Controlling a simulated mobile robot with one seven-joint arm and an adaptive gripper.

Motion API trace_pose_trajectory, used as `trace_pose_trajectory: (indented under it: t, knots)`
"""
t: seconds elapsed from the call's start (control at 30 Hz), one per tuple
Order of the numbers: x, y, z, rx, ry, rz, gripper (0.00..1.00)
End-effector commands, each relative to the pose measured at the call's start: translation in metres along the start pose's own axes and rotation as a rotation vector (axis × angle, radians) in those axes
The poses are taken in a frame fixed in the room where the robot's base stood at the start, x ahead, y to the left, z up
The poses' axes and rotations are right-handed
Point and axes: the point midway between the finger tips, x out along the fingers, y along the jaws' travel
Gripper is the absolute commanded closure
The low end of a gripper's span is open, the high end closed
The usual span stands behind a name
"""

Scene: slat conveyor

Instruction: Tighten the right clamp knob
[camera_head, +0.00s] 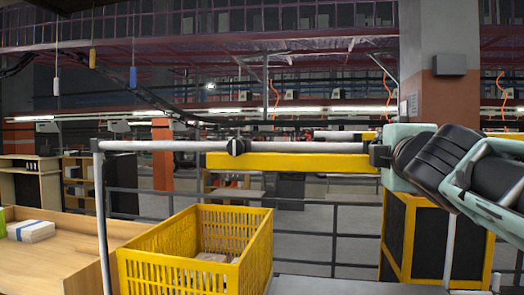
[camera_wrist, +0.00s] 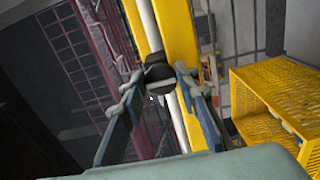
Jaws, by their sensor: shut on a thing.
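The right clamp knob (camera_wrist: 158,74) is black and round. It sits on the pale rail (camera_wrist: 151,30) beside the yellow bar (camera_wrist: 182,40) in the wrist view. My gripper (camera_wrist: 160,84) has its two fingers on either side of this knob and is shut on it. In the head view, my gripper (camera_head: 381,156) comes in from the right at the right end of the yellow bar (camera_head: 300,162) and mostly hides the right knob. The left clamp knob (camera_head: 237,147), also black, is on the rail near the bar's left end, away from my gripper.
A yellow slatted crate (camera_head: 180,272) stands below the bar and also shows in the wrist view (camera_wrist: 265,112). A wooden table (camera_head: 60,262) with a white stack (camera_head: 32,231) is at the left. A grey post (camera_head: 102,220) holds up the rail's left end.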

Motion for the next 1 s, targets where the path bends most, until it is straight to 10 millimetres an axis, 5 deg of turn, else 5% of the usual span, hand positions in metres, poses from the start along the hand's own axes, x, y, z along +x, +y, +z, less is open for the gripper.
trace_pose_trajectory:
  t: [0.27,0.3,0.47,0.77,1.0]
  knots:
    - [0.000,-0.001,0.000,0.004,0.000,-0.002,0.96]
    - [0.000,-0.001,0.000,0.004,0.000,-0.002,0.70]
    - [0.000,-0.001,0.000,0.003,0.000,-0.001,0.54]
    - [-0.001,0.000,0.000,0.002,0.000,0.000,0.54]
    - [-0.024,0.001,-0.001,0.004,0.002,0.002,0.54]
